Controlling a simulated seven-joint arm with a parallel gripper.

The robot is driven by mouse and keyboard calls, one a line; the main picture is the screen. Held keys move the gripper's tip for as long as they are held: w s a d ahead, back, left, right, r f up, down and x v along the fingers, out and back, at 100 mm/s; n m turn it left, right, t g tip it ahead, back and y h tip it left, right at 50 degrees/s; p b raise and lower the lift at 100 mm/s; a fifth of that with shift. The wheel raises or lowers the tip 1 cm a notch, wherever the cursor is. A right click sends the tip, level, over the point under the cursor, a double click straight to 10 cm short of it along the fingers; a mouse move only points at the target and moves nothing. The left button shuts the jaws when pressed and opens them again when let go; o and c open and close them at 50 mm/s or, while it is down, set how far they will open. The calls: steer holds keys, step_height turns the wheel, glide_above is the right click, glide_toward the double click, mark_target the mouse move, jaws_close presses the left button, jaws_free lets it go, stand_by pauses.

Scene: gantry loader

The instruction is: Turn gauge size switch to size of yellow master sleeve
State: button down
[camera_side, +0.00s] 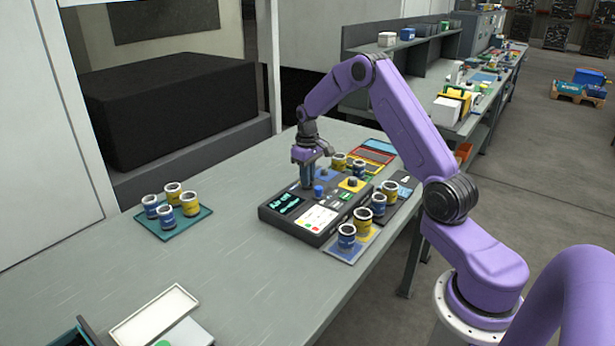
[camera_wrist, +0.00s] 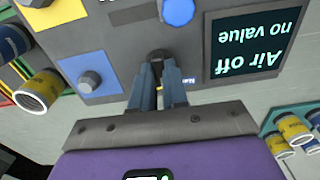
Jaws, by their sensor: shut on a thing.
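The gauge unit (camera_side: 272,213) is a dark box on the bench. Its screen (camera_wrist: 250,43) reads "Air off, no value", upside down in the wrist view. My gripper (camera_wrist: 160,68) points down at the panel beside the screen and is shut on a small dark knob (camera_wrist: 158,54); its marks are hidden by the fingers. In the side view my gripper (camera_side: 308,184) is over the gauge's back half. A blue knob (camera_wrist: 178,11) stands nearby. Yellow sleeves, one at the gauge's front right (camera_side: 363,217), stand around; I cannot tell which is the master.
A blue square (camera_wrist: 100,65) with a grey-blue post and a yellow square (camera_wrist: 37,28) lie beside the knob. A teal tray (camera_side: 173,229) at left holds blue and yellow sleeves. More sleeves stand right of the gauge. The bench's front left has a white tray (camera_side: 153,316).

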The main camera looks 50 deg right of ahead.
steer(key=m, duration=0.6)
steer(key=shift+m, duration=0.3)
stand_by(0.4)
steer(key=c, duration=1.1)
jaws_free()
steer(key=shift+c, duration=0.2)
steer(key=shift+r, duration=0.1)
step_height(320, 180, up, 17)
steer(key=shift+r, duration=0.15)
